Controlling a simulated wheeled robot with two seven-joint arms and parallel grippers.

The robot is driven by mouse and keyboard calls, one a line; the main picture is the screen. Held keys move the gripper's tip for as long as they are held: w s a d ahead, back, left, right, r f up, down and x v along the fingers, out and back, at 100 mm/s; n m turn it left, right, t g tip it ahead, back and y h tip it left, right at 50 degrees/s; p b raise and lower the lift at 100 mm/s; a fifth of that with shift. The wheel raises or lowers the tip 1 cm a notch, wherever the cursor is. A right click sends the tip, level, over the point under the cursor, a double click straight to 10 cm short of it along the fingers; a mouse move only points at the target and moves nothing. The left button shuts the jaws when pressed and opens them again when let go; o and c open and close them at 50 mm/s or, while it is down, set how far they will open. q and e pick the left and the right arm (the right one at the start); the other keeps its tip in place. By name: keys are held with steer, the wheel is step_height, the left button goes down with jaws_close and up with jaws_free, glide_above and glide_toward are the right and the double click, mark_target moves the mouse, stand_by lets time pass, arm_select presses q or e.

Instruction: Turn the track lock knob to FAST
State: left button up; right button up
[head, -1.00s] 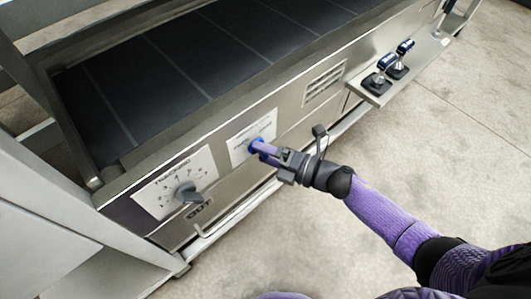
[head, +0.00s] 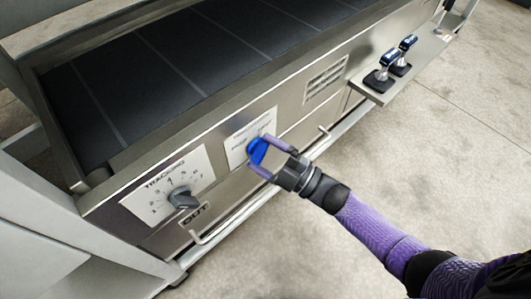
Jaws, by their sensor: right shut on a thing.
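The blue knob (head: 257,150) sits on a white label plate (head: 238,141) on the machine's steel front panel. Its wording is too small to read, so I cannot tell which setting it points at. My right gripper (head: 261,156) is at the knob, with its purple fingers on either side, shut on it. The fingers and hand cover part of the knob and plate. My left gripper is not in view.
A grey tracking dial (head: 184,199) on a white scale plate is to the left, above a label reading OUT. Two blue-topped levers (head: 384,70) stand on a shelf (head: 405,80) at right. A rail handle (head: 221,228) runs along the lower panel. The floor at right is clear.

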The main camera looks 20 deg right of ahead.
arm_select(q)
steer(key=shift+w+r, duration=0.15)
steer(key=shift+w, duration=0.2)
arm_select(e)
steer(key=shift+m+t, duration=0.4)
steer(key=shift+m, duration=0.6)
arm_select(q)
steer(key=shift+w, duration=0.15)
arm_select(e)
steer(key=o, duration=1)
steer(key=shift+c, duration=0.2)
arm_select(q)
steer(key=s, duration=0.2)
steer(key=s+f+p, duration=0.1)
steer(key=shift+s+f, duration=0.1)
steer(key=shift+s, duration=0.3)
arm_select(e)
steer(key=v, duration=1)
